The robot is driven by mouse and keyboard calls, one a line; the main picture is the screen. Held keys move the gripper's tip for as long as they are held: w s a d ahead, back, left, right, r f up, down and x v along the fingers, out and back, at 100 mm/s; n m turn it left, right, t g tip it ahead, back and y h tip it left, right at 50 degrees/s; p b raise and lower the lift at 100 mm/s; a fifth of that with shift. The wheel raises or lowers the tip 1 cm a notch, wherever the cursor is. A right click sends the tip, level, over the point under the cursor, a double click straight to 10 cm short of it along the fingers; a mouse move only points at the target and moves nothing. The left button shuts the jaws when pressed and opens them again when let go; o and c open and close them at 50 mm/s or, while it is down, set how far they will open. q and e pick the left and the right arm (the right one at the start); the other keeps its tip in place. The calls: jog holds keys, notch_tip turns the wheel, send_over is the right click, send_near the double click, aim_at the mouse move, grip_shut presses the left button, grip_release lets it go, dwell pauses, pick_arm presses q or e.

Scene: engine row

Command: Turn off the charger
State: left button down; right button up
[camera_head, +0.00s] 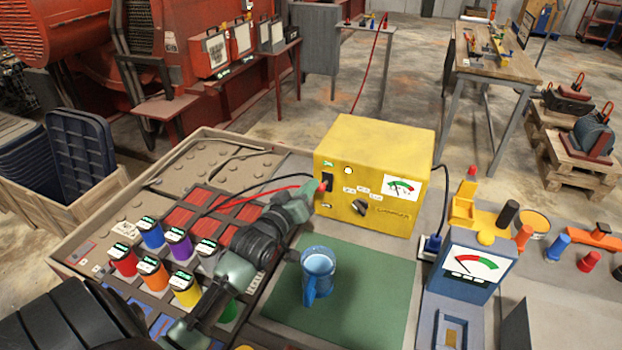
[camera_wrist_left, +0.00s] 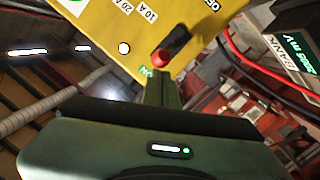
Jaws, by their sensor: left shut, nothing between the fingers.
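The charger is a yellow box (camera_head: 375,150) with a meter, a knob (camera_head: 358,207) and a pale round lamp (camera_head: 348,170) on its front. Its black rocker switch (camera_head: 328,180) sits at the panel's upper left, with a green mark above it. In the left wrist view the switch (camera_wrist_left: 178,41) shows close up, with a red round end by the fingertips and a green label beside it. My left gripper (camera_head: 313,190) is shut and empty, its tips at the switch; I cannot tell whether they touch. My right gripper is not in view.
Red and black cables run left from the charger. Several coloured cylinders (camera_head: 152,235) stand at left. A blue meter box (camera_head: 470,268) is at right.

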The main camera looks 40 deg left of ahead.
pick_arm(q)
jog(key=f, duration=0.5)
jog(key=shift+s+d+f, duration=0.15)
jog(key=shift+s+f, duration=0.15)
jog(key=s+b, duration=0.1)
jog(key=s, duration=0.6)
jog(key=shift+s+d+r+b, duration=0.3)
jog(key=shift+s+d+b, duration=0.05)
jog(key=shift+s+d, duration=0.05)
